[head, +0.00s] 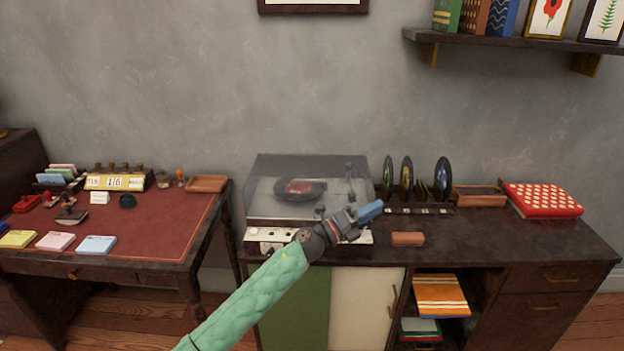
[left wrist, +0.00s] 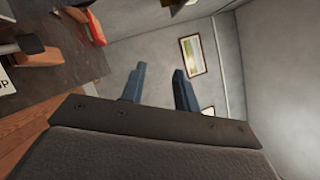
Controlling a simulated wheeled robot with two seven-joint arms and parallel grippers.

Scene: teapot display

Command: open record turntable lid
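The record turntable (head: 262,239) stands on the left part of the dark cabinet in the head view. Its smoky, see-through lid (head: 265,205) looks shut over the platter, and a black record with a red label (head: 300,188) shows through it. My left gripper (head: 370,211) is in front of the turntable's right front corner, with its blue fingers pointing right, away from the lid. In the left wrist view its two fingers (left wrist: 158,90) are apart with nothing between them. The gripper and wrist hide part of the turntable's front. My right gripper is not in view.
A brown block (head: 407,239) lies right of the turntable. Behind it are upright records (head: 406,178), a wooden tray (head: 479,197) and a red patterned case (head: 543,200). A desk (head: 150,220) with small items stands at left. A shelf (head: 500,38) hangs above right.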

